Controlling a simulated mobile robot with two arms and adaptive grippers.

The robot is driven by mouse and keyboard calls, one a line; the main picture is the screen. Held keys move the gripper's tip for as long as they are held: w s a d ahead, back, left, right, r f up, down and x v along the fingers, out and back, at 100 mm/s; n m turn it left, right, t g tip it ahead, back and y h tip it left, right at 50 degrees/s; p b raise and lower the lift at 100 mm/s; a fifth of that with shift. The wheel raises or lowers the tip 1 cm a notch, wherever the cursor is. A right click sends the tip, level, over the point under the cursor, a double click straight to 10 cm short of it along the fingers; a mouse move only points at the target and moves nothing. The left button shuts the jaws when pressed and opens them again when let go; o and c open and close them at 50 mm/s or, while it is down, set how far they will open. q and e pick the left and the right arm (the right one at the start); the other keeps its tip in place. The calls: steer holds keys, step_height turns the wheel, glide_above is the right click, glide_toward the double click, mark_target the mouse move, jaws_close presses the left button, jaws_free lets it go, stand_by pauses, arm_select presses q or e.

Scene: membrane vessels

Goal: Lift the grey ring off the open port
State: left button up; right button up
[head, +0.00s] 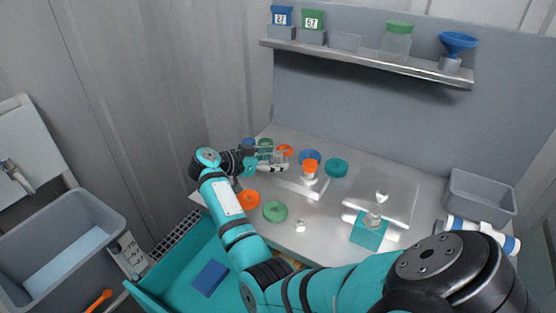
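My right arm reaches from the lower right across to the left end of the grey worktop (330,240). Its gripper (272,160) is above the back left of the worktop, close to the small vessels there. The fingers are small and overlap what lies behind them, so I cannot tell whether they are open or hold anything. I cannot make out a grey ring or an open port for sure. A vessel with a blue top (249,143) and a green one (265,145) stand behind the gripper. My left gripper is not in view.
An orange ring (248,200), green ring (275,212) and teal ring (336,168) lie on the worktop. An orange-topped white vessel (310,167) stands mid-back. A shelf (370,63) hangs above.

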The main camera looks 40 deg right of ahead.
steer(key=shift+d+f, duration=0.1)
steer(key=c, duration=0.5)
